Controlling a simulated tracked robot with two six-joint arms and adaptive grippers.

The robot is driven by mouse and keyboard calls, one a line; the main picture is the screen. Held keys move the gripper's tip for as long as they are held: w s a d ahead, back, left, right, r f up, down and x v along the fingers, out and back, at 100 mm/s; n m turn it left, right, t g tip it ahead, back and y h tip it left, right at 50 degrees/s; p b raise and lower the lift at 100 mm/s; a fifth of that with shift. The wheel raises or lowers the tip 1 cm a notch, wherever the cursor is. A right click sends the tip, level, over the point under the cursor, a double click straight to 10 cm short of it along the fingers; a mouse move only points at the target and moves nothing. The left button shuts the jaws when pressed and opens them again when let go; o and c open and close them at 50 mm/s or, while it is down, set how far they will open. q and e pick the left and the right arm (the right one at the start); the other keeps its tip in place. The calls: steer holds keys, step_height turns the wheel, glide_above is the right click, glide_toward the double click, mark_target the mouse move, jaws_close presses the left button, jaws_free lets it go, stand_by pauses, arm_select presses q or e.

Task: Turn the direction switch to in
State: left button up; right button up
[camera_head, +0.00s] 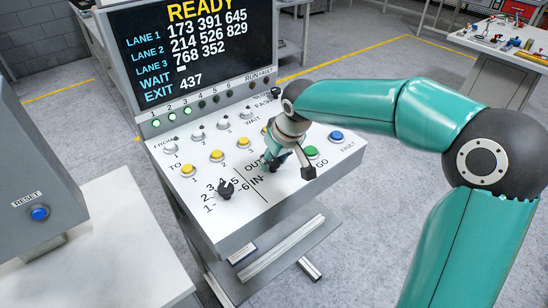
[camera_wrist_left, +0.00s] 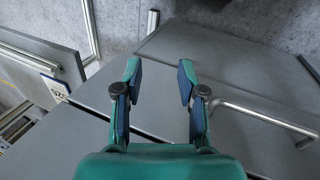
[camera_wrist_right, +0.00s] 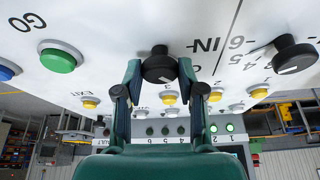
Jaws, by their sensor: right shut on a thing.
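The direction switch is a black knob (camera_wrist_right: 159,66) on the white sloped panel, beside the IN label (camera_wrist_right: 203,45). My right gripper (camera_wrist_right: 160,72) is shut on this knob, with one finger on each side. In the head view, the right gripper (camera_head: 274,162) reaches down to the panel and largely hides the knob and part of the OUT label. A small pale mark shows on the knob, but which label it points to is unclear. My left gripper (camera_wrist_left: 160,70) is open and empty in the left wrist view, above grey surfaces; it is outside the head view.
A numbered black selector knob (camera_head: 226,190) stands left of the switch. A green GO button (camera_head: 311,152) and blue FAULT button (camera_head: 336,136) are to the right. Yellow buttons (camera_head: 217,156) lie behind. The display (camera_head: 190,50) reads READY. A RESET box (camera_head: 40,195) stands at left.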

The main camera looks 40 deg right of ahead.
steer(key=n+y, duration=0.1)
steer(key=n, duration=0.1)
steer(key=n+y, duration=0.1)
steer(key=n, duration=0.2)
steer(key=shift+w+d+p, duration=0.1)
steer(key=shift+d+p, duration=0.1)
steer(key=shift+p, duration=0.15)
steer(key=n+g+y, duration=0.1)
steer(key=n, duration=0.4)
steer(key=shift+d, duration=0.1)
steer(key=shift+g, duration=0.3)
steer(key=o, duration=1.1)
steer(key=shift+y, duration=0.3)
steer(key=v, duration=1.2)
steer(key=shift+f, duration=0.1)
